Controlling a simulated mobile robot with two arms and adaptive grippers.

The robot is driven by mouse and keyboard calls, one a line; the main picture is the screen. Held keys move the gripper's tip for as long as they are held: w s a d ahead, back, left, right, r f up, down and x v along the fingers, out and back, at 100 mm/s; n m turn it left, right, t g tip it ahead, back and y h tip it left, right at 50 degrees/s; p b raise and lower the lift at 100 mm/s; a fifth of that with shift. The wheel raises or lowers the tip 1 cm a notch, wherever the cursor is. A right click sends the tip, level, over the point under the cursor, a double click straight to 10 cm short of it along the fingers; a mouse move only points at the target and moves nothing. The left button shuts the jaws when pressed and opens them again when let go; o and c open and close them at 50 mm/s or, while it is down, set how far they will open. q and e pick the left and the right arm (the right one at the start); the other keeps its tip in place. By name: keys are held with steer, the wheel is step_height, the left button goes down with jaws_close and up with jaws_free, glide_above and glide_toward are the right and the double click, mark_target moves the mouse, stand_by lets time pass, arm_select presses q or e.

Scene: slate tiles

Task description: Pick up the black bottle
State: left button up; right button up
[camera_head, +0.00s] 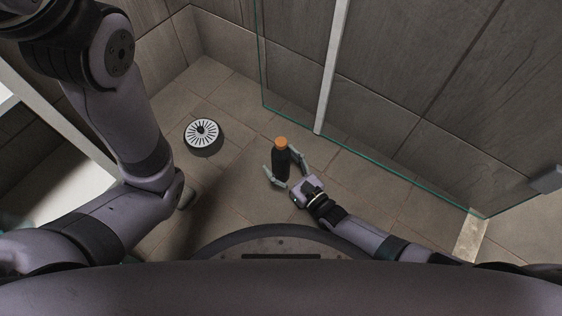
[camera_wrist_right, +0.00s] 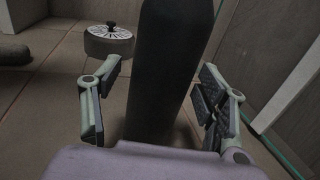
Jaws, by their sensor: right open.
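The black bottle (camera_head: 280,163) with an orange cap stands on the tiled floor, near the middle of the head view. My right gripper (camera_head: 282,166) reaches it from the lower right, with one finger on each side of it. In the right wrist view the bottle (camera_wrist_right: 170,65) rises large between the two fingers of my right gripper (camera_wrist_right: 160,100). The fingers are open, with a gap visible on each side of the bottle. The cap is out of that view. My left arm comes in from the left in the head view; its gripper cannot be made out.
A round grey container (camera_head: 203,137) with a slotted white top and black knob sits on the floor to the left, also in the right wrist view (camera_wrist_right: 108,42). A glass panel with a green edge (camera_head: 360,158) and a pale vertical post (camera_head: 331,70) stand behind and right of the bottle.

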steer(key=shift+r, duration=0.1)
steer(key=c, duration=1.5)
